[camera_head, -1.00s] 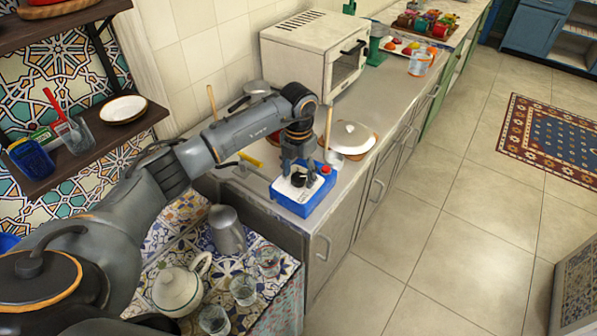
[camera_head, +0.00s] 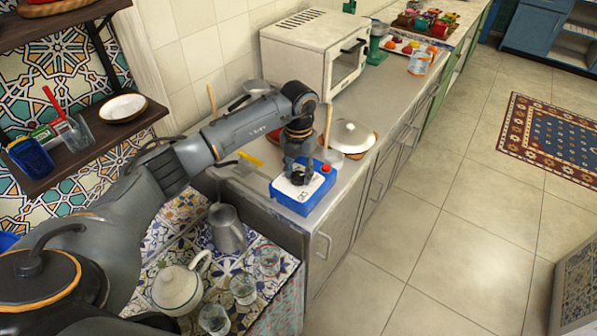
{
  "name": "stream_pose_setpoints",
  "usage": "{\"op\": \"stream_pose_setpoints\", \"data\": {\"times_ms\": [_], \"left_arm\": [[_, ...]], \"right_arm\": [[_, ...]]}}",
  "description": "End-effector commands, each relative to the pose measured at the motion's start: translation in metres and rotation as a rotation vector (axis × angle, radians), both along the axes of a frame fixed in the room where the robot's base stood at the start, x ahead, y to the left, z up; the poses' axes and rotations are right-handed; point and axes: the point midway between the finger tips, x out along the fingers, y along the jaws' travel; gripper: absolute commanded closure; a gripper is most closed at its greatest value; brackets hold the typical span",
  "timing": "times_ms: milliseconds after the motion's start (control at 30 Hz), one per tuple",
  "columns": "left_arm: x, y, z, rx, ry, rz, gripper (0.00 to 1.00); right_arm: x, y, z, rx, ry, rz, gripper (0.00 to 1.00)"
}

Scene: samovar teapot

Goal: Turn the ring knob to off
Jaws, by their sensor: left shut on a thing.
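The ring knob (camera_head: 297,179) is a small dark knob on the white top of a blue box (camera_head: 303,206) at the counter's front edge. A red button (camera_head: 326,169) sits at the box's far right corner. My left gripper (camera_head: 298,174) points down over the box from above. Its fingers are shut on the knob and hide most of it. The knob's exact pointing direction is too small and covered to tell. My right gripper is not in view.
A pan with a white lid (camera_head: 352,136) and a white oven (camera_head: 315,58) stand behind the box. A teapot (camera_head: 178,290), a metal jug (camera_head: 227,229) and several glasses stand on the lower tiled table.

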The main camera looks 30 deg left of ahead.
Motion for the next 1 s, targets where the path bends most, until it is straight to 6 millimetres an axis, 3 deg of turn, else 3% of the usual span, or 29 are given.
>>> {"op": "stream_pose_setpoints", "data": {"times_ms": [1000], "left_arm": [[-0.0003,0.0001,0.0,0.001,0.001,0.955,0.94]], "right_arm": [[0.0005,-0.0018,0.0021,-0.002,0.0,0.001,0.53]]}}
